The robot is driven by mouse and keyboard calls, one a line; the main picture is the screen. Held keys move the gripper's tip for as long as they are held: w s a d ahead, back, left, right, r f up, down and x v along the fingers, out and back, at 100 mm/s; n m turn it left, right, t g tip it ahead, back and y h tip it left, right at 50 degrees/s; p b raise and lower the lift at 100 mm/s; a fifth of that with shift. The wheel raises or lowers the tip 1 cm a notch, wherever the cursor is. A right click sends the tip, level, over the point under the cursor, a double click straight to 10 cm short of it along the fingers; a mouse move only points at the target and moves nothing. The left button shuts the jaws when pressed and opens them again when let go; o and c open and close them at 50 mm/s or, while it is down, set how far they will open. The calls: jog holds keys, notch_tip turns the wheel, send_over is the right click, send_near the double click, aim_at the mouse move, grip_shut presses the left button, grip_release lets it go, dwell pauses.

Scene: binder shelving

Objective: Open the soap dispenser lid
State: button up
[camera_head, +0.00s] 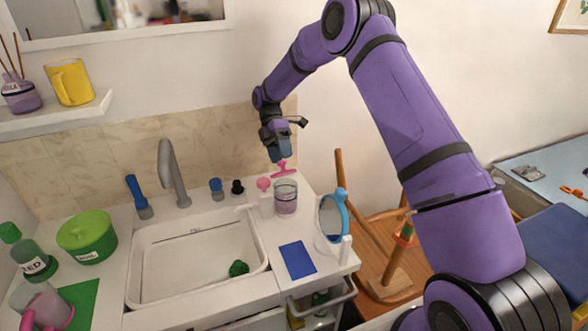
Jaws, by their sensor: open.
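My gripper (280,155) hangs down at the back right of the sink counter, with blue-grey fingers close together in this view. It is open. A pink T-shaped piece (283,169) shows just below the fingertips; I cannot tell whether they touch. A clear jar with purple contents (286,199) stands just below and in front of the pink piece. A small white container (266,205) with a round pink top (264,184) stands to its left. I cannot tell for certain which of these is the soap dispenser, or whether the pink piece is its lid.
A white sink (190,262) with a grey tap (171,172) lies to the left. A round blue-framed mirror (334,214) and a blue pad (297,260) are on the right counter. A green pot (87,236) stands far left. A wooden stool (392,265) stands right of the counter.

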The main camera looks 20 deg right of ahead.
jog(key=shift+s+r, duration=0.25)
jog(key=shift+r, duration=0.25)
jog(key=shift+s+r, duration=0.2)
jog(key=shift+r, duration=0.3)
jog(key=s+r, duration=0.1)
jog(key=s, duration=1.4)
jog(key=shift+r, duration=0.15)
jog(key=m+t+y, duration=0.2)
jog(key=m+t, duration=1.1)
jog(key=m, duration=0.6)
send_near(283, 168)
jog(key=x, duration=0.8)
jog(key=shift+w+d+f, duration=0.1)
jog(key=shift+f, duration=0.25)
grip_shut()
